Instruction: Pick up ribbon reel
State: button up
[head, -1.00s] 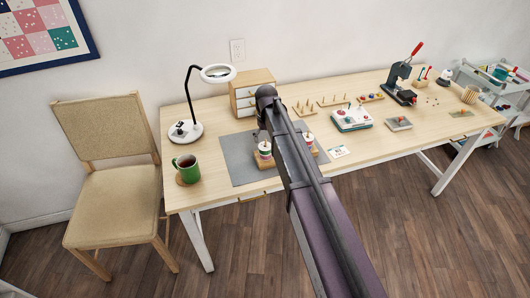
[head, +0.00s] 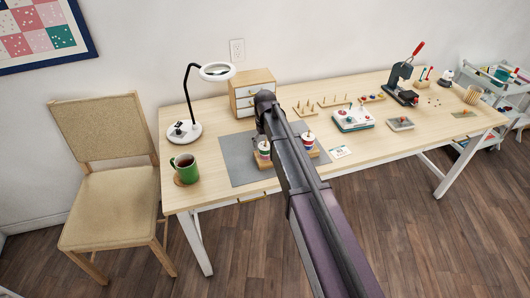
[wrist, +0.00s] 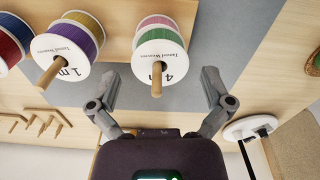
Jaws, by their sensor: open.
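In the wrist view, a ribbon reel (wrist: 160,42) with green and pink ribbon, a white label and a wooden peg lies ahead between my open gripper (wrist: 160,76) fingers, which appear clear of it. A second reel (wrist: 68,40) with purple and yellow ribbon is to its left. A third reel (wrist: 8,45) is cut off at the left edge. In the head view, white-topped reels show on either side of my arm, one at left (head: 264,147) and one at right (head: 308,141). My gripper is hidden behind my arm there.
The reels stand over a grey mat (head: 237,158) on the table. A green mug (head: 185,168), magnifier lamp (head: 184,131) and small drawer cabinet (head: 252,92) are nearby. Pegged wooden racks (head: 323,101) and a white-and-teal box (head: 352,119) are to the right.

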jog(key=shift+f+b, duration=0.85)
jog(key=shift+f, duration=0.3)
jog(key=c, duration=0.9)
